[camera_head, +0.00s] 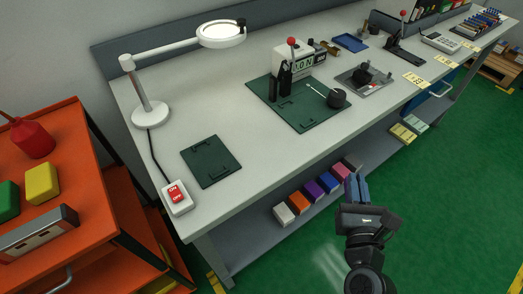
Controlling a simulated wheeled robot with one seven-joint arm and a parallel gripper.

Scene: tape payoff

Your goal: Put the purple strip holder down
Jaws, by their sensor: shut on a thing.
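My gripper (357,183) is at the lower right, in front of the bench's lower shelf, with its bluish fingers pointing up the picture. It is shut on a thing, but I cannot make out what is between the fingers. A purple block (312,190) sits on the lower shelf in a row of coloured blocks, left of my gripper and apart from it. I cannot tell whether this block is the purple strip holder. No other purple thing shows clearly.
The grey bench top (262,165) has free room at its front. On it are a dark green mat (315,123) with a black fixture, a smaller green plate (210,162), an on/off switch (177,197) and a magnifier lamp (150,113). An orange cart (95,190) stands left.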

